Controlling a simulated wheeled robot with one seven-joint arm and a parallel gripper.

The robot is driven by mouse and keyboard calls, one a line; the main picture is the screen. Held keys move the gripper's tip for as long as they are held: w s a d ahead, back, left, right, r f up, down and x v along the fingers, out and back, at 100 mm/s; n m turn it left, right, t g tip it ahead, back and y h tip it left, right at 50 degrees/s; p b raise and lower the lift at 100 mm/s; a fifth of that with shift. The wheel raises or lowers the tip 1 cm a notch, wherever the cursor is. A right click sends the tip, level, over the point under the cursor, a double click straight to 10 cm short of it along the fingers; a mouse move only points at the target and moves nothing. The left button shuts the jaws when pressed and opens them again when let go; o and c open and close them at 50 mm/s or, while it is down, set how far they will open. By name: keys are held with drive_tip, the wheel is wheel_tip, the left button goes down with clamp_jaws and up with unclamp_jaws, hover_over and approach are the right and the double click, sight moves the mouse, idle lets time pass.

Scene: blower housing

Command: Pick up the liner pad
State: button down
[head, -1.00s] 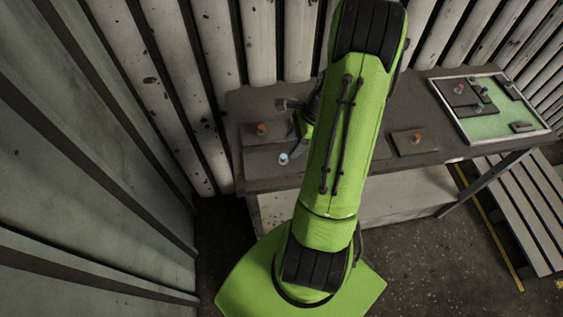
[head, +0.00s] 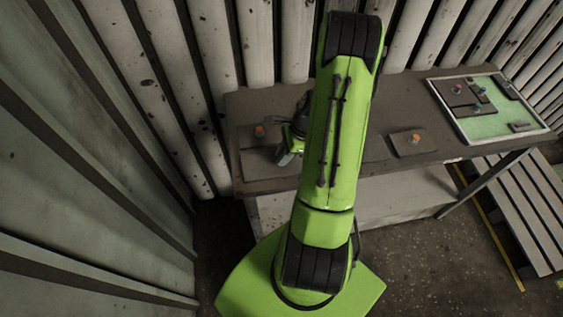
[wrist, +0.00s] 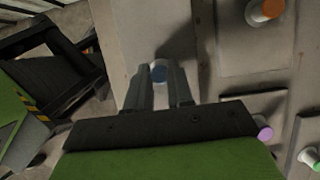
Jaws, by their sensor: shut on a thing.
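In the head view my gripper (head: 287,157) is low over the left part of the bench and hides the knob. I cannot tell whether the plate is touching the bench or lifted.
The grey bench (head: 370,120) also holds a left plate with an orange knob (head: 260,131) and a right plate with an orange knob (head: 415,138). A green board (head: 485,126) with several dark pieces lies at the far right. A ribbed wall stands behind.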

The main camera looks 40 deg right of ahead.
wheel_tip(320, 180, up, 15)
drive_tip(key=p, duration=0.6)
idle(0.4)
